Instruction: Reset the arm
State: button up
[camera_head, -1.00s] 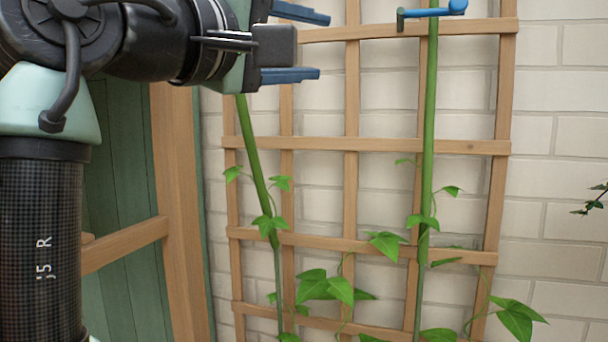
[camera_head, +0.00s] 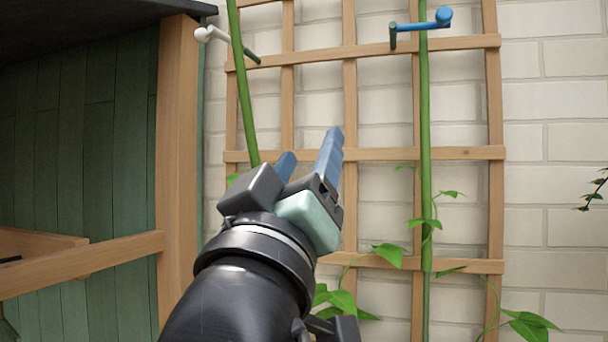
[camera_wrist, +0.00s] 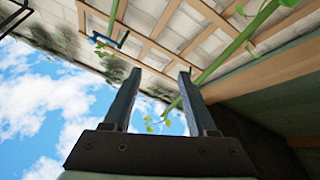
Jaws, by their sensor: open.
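My gripper (camera_head: 308,158) is in the lower middle of the head view, its blue fingers pointing up in front of the wooden trellis (camera_head: 350,105). The fingers are apart and nothing is between them. In the wrist view my gripper (camera_wrist: 157,78) shows two parallel fingers with a clear gap, with sky and a small bit of leafy vine behind it. The trellis also shows at the top of the wrist view (camera_wrist: 152,42).
Two green stems climb the trellis, a right one (camera_head: 425,180) and a left one (camera_head: 240,90). A blue clip (camera_head: 420,26) is at the right stem and a white clip (camera_head: 212,35) at the left. A wooden post (camera_head: 177,170) and rail (camera_head: 90,262) stand left.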

dwell(0.5)
jog(key=s+a+f+m+t+y+b, duration=0.1)
jog(key=s+f+t+y+b, duration=0.3)
jog(key=s, duration=0.6)
notch_tip(320, 180, down, 3)
jog(key=m+y, duration=0.1)
jog(key=y, duration=0.1)
jog(key=shift+s+y+b, duration=0.4)
